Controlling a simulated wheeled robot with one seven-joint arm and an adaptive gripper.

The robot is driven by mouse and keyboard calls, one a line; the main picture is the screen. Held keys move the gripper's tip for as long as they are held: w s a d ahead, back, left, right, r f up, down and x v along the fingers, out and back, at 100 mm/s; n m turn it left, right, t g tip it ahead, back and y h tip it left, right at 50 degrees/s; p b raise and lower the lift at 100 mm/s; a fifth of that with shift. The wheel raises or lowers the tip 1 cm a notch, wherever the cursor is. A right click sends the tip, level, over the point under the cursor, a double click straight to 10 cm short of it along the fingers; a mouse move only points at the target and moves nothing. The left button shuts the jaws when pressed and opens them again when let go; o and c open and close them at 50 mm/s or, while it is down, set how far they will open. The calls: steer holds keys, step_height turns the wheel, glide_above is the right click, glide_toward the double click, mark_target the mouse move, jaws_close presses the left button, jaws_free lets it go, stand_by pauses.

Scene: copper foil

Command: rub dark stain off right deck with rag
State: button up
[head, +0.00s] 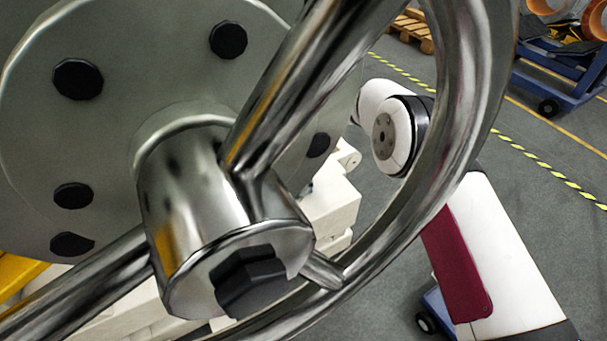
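I see no rag, no dark stain and no deck that I can make out in the head view. My gripper is not in view. A large metal handwheel (463,110) close to the camera hides much of the scene behind it.
The wheel's hub (185,215) sits before a grey round flange (120,120) with black bolts. White blocks (330,205) show behind. A blue wheeled cart (560,75) with copper-coloured rolls and a wooden pallet (412,32) stand at back right. Yellow-black tape (540,165) crosses open grey floor.

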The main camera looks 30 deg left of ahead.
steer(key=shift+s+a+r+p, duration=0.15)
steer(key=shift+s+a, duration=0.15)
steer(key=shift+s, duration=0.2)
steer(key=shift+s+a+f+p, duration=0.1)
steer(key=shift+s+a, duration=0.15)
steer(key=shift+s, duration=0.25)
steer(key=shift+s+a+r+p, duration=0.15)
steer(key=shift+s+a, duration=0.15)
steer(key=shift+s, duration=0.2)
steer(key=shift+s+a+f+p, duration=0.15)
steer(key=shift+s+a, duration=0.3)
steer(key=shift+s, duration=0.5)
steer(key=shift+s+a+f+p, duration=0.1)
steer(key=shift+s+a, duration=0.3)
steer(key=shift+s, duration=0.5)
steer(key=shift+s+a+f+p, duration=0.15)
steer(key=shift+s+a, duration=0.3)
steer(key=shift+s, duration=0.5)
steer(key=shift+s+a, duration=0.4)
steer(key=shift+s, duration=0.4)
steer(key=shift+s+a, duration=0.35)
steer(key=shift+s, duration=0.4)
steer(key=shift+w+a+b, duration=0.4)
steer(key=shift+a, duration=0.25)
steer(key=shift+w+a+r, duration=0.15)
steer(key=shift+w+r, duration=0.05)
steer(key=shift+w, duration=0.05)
